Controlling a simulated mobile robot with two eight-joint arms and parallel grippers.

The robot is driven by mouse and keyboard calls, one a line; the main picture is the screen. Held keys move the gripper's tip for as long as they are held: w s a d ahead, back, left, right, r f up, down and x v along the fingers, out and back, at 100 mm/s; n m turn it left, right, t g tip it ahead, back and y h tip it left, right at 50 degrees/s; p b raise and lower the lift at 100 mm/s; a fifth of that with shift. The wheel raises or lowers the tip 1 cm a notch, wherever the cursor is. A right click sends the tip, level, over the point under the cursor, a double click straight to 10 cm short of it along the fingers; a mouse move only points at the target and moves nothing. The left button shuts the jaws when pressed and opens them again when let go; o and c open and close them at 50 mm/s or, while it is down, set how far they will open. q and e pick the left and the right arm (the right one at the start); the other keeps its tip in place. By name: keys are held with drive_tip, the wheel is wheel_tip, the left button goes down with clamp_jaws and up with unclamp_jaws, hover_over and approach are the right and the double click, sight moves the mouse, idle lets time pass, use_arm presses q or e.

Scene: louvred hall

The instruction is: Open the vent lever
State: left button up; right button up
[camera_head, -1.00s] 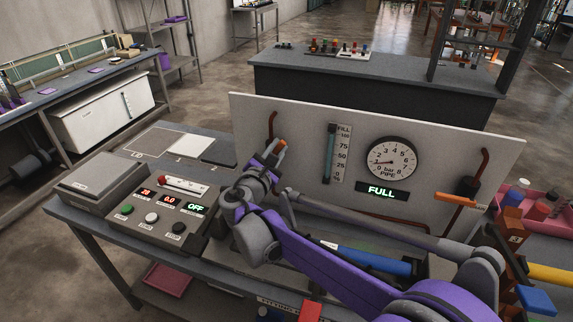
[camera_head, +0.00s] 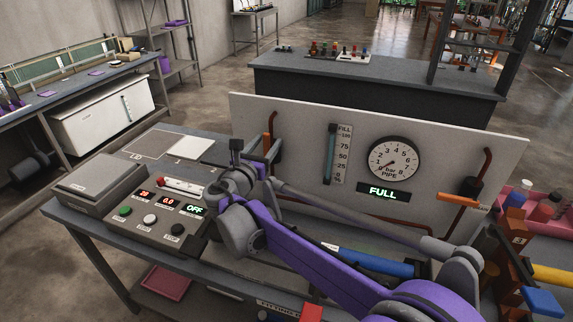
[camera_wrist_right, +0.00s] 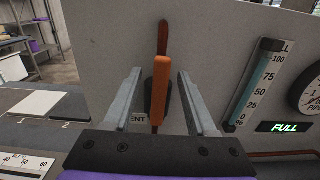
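The vent lever is an orange handle (camera_head: 267,145) on the left of the pale upright panel, at a dark red pipe. In the right wrist view the lever (camera_wrist_right: 160,80) stands roughly upright, in line with the pipe above it. A label below it, partly hidden, reads "ENT". My right gripper (camera_head: 254,155) is at the lever. In the wrist view its two fingers are spread wide, one on each side of the lever, with a gap to both. My left gripper is not in view.
A second orange lever (camera_head: 457,199) lies crosswise on the panel's right pipe. Between them are a fill gauge (camera_head: 330,153), a round dial (camera_head: 394,162) and a display reading "FULL" (camera_head: 383,192). A control box (camera_head: 160,210) stands left of my arm on the bench.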

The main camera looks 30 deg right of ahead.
drive_tip(key=v, duration=0.7)
idle(0.3)
